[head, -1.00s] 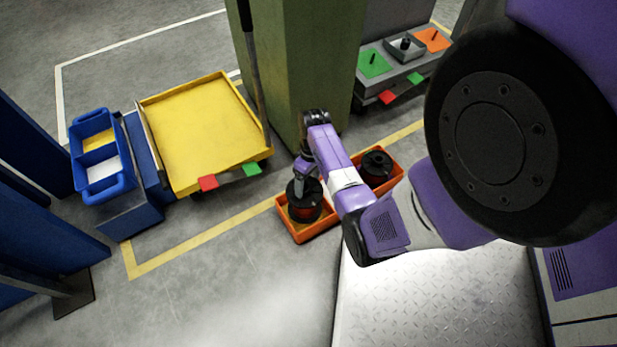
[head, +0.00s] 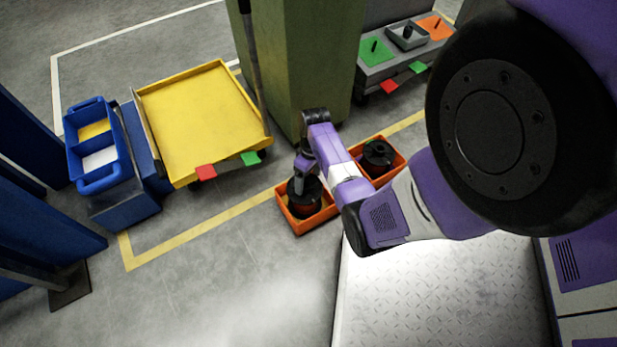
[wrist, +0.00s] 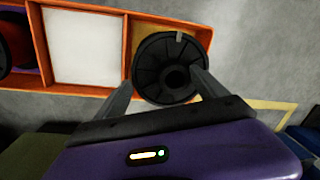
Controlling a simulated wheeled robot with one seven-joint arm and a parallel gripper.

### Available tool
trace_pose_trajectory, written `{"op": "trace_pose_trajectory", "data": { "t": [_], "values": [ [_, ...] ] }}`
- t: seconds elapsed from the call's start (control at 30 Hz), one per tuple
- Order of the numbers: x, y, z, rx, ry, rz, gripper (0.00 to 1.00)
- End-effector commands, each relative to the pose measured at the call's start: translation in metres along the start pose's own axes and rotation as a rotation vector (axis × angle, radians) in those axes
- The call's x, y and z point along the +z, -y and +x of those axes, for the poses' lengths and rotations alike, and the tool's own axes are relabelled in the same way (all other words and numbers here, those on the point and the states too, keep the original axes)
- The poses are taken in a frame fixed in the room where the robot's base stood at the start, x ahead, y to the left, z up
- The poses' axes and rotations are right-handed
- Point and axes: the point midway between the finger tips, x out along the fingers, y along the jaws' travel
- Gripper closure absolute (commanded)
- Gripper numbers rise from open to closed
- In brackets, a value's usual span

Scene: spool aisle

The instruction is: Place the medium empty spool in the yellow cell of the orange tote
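The orange tote (head: 312,224) stands on the floor beside my base. A dark round spool (head: 305,195) is at its near-left end, below my gripper (head: 303,180). In the wrist view this spool (wrist: 158,62) overlaps the yellow cell (wrist: 127,45), whose floor shows beside it. My gripper's two fingers (wrist: 162,78) are spread to either side of the spool's flange. Whether they press on it is unclear, as is whether the spool rests on the tote's floor. A white cell (wrist: 85,47) is empty. Another dark spool (head: 377,155) is at the tote's far end.
A yellow cart (head: 200,120) with red and green tags stands to the left. Next to it is a blue tote (head: 98,182) with yellow and white cells. A green pillar (head: 300,60) rises behind the tote. A grey cart (head: 395,67) with pegs stands beyond. Open floor lies at lower left.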

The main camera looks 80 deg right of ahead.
Motion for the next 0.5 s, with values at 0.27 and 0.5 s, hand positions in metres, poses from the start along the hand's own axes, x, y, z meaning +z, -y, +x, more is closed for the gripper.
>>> {"op": "trace_pose_trajectory", "data": {
  "t": [0.27, 0.5],
  "values": [
    [0.000, 0.000, 0.000, 0.001, 0.000, 0.000, 0.00],
    [0.000, 0.000, -0.021, 0.002, -0.002, 0.000, 0.00]
  ]
}}
